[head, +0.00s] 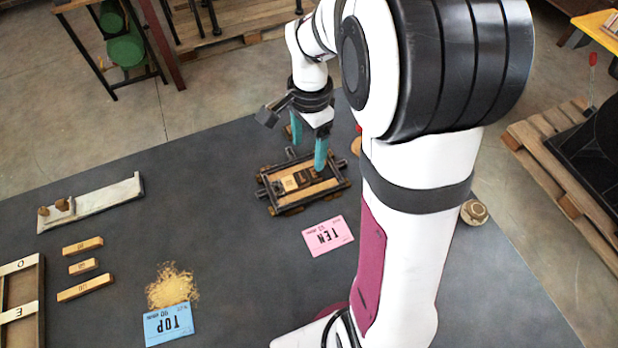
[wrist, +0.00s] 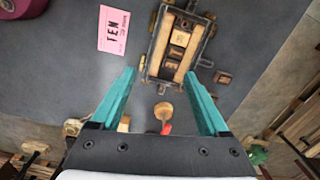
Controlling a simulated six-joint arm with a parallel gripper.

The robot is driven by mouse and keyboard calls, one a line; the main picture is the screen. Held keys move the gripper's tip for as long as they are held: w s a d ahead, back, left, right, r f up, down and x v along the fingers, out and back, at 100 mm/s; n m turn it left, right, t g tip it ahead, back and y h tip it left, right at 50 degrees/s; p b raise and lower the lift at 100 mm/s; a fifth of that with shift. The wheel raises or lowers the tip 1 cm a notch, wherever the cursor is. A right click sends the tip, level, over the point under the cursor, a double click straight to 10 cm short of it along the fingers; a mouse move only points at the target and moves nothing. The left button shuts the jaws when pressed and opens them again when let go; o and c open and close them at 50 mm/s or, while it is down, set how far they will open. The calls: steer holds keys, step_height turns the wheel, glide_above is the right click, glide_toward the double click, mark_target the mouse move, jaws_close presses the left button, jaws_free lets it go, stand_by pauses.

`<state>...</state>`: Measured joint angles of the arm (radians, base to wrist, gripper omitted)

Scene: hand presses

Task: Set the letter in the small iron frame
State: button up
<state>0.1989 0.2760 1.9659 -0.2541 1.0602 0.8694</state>
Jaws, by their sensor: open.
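The small iron frame (head: 284,208) lies on the dark tabletop, below my gripper in the head view. It also shows in the wrist view (wrist: 151,68), beyond my fingertips. Inside it, between wooden strips, sit a pale letter block (wrist: 180,38) and a darker block (wrist: 176,52) beside it; their faces are too small to read. My gripper (head: 308,154) points down over the frame's far side, its teal fingers spread apart. In the wrist view the open gripper (wrist: 160,76) has nothing between its fingertips. A small brown block (wrist: 222,77) lies outside the frame.
A pink TEN card (head: 327,236) lies in front of the frame, and a blue TOP card (head: 168,323) by a shavings pile (head: 173,287). Several wooden blocks (head: 82,245), a metal tray (head: 105,197) and a wooden case (head: 40,300) are at left.

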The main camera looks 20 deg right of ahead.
steer(key=s+a+r+n, duration=0.1)
steer(key=s+a+n, duration=0.2)
steer(key=s, duration=0.4)
steer(key=s+a+r+n+y, duration=0.1)
steer(key=s+a+r+n, duration=0.1)
steer(key=s, duration=0.5)
steer(key=s+a+r+n, duration=0.2)
steer(key=s+a+n, duration=0.2)
steer(key=s, duration=0.3)
steer(key=shift+s+a+r+n+y, duration=0.15)
steer(key=shift+a+n+y, duration=0.2)
steer(key=shift+n, duration=0.25)
